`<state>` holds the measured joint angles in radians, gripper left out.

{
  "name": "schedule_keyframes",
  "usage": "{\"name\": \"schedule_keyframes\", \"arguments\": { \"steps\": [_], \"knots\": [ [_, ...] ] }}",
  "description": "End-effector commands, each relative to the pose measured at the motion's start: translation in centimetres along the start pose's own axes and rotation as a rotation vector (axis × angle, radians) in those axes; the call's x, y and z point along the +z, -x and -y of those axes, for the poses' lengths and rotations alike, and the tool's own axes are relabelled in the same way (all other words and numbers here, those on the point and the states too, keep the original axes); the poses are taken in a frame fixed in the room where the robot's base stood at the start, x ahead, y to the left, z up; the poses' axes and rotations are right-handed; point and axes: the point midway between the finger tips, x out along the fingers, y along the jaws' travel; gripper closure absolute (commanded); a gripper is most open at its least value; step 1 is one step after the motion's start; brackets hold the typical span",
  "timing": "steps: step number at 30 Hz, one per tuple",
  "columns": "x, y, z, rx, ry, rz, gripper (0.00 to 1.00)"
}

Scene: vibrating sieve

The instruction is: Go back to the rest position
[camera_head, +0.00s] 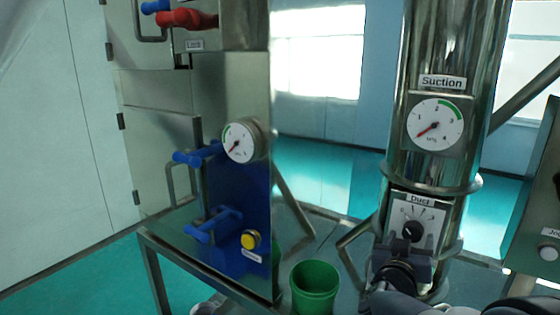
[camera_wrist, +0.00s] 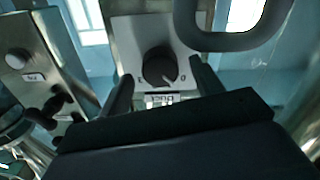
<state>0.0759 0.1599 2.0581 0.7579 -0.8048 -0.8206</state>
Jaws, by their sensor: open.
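My gripper (camera_head: 402,262) is at the lower right of the head view, just below the black Duct knob (camera_head: 413,231). In the wrist view my gripper (camera_wrist: 162,88) has its two dark fingers spread apart, with nothing held between them. The Duct knob (camera_wrist: 160,66) shows there between and beyond the fingertips, on its pale plate (camera_wrist: 125,38), with the label upside down. The fingers look clear of the knob, but the exact gap cannot be told. The knob's pointer is hard to read.
A metal column (camera_head: 400,90) carries the Suction gauge (camera_head: 437,124). Left stands a steel cabinet (camera_head: 235,85) with blue handles (camera_head: 213,226) and a yellow button (camera_head: 251,240). A green bucket (camera_head: 315,285) stands between them. A bent bar handle (camera_wrist: 238,40) lies close to the fingers.

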Motion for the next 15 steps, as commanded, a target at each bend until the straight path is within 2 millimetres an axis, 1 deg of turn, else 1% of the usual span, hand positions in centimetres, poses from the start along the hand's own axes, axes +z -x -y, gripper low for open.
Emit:
{"name": "schedule_keyframes", "arguments": {
  "steps": [1,6,10,15],
  "knots": [
    [-0.1,-0.8,-0.1,0.002,0.0,0.002,0.37],
    [-0.1,-2.4,0.0,0.001,-0.001,0.001,0.37],
    [0.0,-3.0,0.0,0.001,0.0,0.0,0.37],
    [0.0,-3.0,0.0,0.0,-0.009,-0.001,0.37]
  ]
}}
